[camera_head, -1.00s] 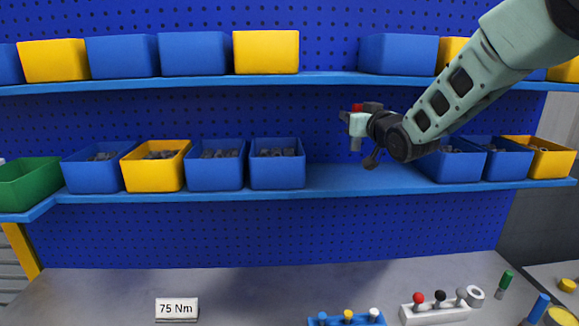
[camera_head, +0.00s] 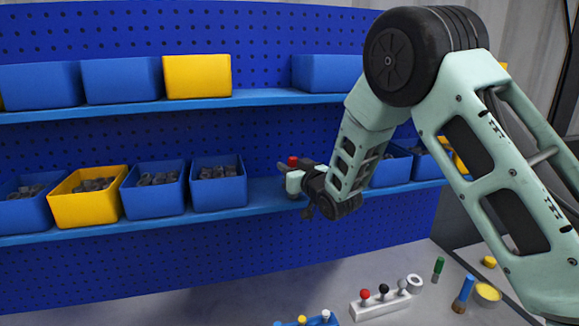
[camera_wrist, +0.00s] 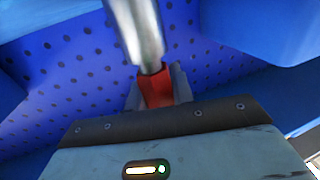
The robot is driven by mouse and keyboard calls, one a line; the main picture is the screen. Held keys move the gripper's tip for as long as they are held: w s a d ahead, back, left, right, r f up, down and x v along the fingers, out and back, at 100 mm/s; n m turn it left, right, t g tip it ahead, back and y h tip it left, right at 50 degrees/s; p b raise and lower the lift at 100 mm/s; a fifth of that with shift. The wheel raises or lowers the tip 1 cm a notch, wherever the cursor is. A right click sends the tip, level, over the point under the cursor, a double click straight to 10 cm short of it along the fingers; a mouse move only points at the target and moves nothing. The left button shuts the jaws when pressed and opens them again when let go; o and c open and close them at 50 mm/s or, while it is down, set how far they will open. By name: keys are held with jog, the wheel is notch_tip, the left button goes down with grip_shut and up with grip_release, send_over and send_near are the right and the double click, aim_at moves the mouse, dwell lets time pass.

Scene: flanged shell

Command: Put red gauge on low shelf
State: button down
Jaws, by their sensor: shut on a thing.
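The red gauge has a red handle (camera_wrist: 157,90) and a silver shaft that shows in the wrist view. My gripper (camera_wrist: 157,98) is shut on the red part. In the head view the gauge (camera_head: 293,161) shows as a small red end above the jaws. My gripper (camera_head: 296,178) is in the gap between bins on the low shelf (camera_head: 262,192), just above or at the shelf surface. I cannot tell whether the gauge touches the shelf. My wrist hides part of it.
A blue bin (camera_head: 219,192) stands left of the gap and another blue bin (camera_head: 392,166) right of it. The upper shelf (camera_head: 262,97) with bins runs above. A white rack (camera_head: 382,303) with several coloured pegs stands on the bench below.

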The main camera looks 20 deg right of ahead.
jog(key=shift+f, duration=0.15)
jog(key=c, duration=1.2)
grip_release()
